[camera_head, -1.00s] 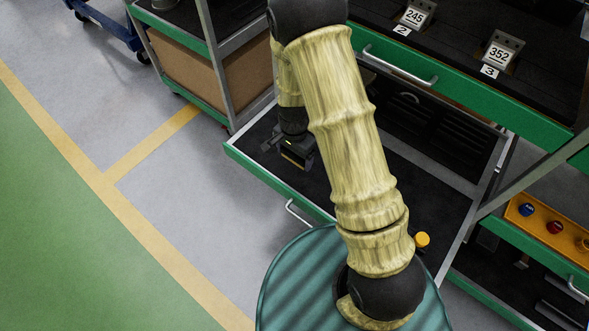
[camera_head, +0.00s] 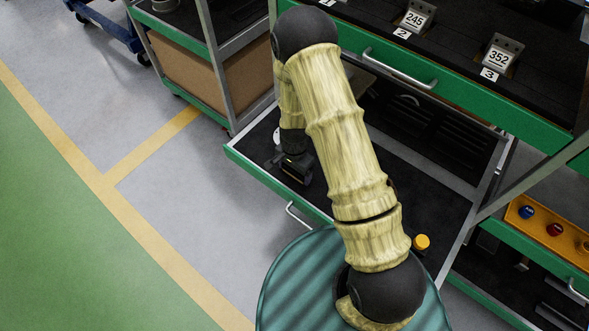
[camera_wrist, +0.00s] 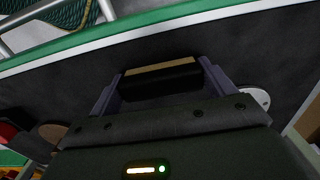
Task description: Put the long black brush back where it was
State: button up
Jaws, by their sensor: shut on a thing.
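My gripper (camera_wrist: 160,82) is over the open black-lined drawer with a green front, its two fingers either side of the long black brush (camera_wrist: 160,80). The brush is a dark block with a tan strip along one edge, and it lies crosswise between the fingers. In the head view my gripper (camera_head: 296,168) is near the drawer's left end, and the brush there is a small dark shape that hardly stands out. Whether the brush touches the drawer floor (camera_head: 425,200) I cannot tell.
A white round thing (camera_head: 278,136) lies in the drawer beside my gripper. A yellow knob-like thing (camera_head: 421,242) is near the drawer's right front. The upper drawer (camera_head: 455,98) with numbered tags overhangs the back. An orange tray (camera_head: 550,228) stands at right.

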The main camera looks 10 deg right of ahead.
jog(key=shift+d+f, duration=0.1)
jog(key=o, duration=0.9)
jog(key=shift+c, duration=0.2)
notch_tip(320, 180, up, 12)
jog(key=shift+r, duration=0.2)
